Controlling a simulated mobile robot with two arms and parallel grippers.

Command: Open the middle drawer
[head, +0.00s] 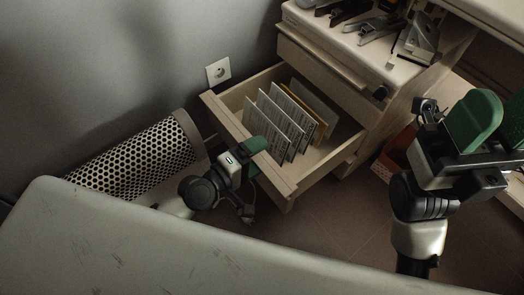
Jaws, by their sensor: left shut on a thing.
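The desk's drawer cabinet (372,130) stands at the upper right. The drawer below the top one (285,185) is pulled well out, and upright files (282,122) show inside it. Its front panel faces the lower left. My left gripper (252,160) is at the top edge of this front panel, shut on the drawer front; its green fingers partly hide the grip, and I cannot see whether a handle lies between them. My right gripper (495,125) is in the air at the right, away from the drawer, its far finger cut by the frame edge.
The top drawer (330,66) is closed above the open one. Stationery (372,26) lies on the desk top. A perforated bin (135,160) lies beside the open drawer at the left. A wall socket (218,71) is behind. An orange-brown box (398,150) stands on the floor right of the cabinet.

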